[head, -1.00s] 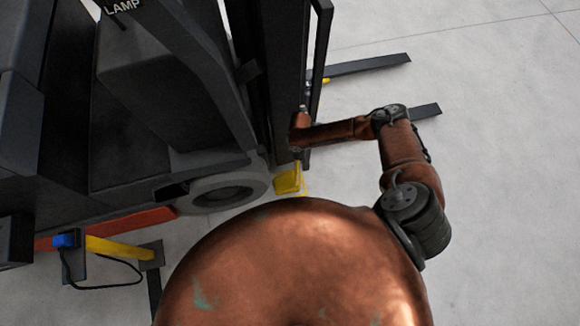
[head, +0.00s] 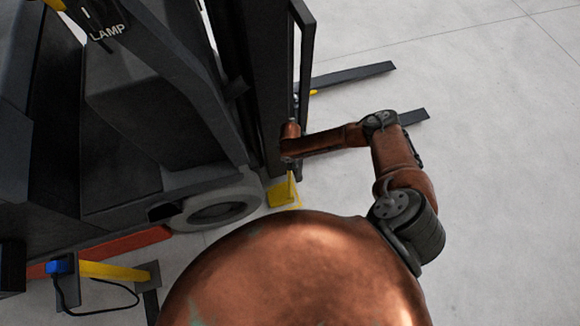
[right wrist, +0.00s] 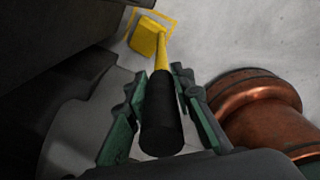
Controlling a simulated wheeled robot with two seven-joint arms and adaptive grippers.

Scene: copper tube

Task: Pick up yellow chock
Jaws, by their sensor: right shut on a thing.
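In the right wrist view the chock's yellow block (right wrist: 149,38) lies at the far end of a yellow rod with a black grip (right wrist: 161,115). My right gripper (right wrist: 160,85) is shut on that black handle, one green-grey finger on each side. In the head view my right wrist hides most of the gripper above the chock. My left gripper is not in view.
The dark forklift (head: 130,130) fills the left, with its mast (head: 255,90) close beside my right wrist. Forks (head: 352,75) reach right over the floor. A yellow bar with a blue part (head: 105,270) is at lower left. Open grey floor lies to the right.

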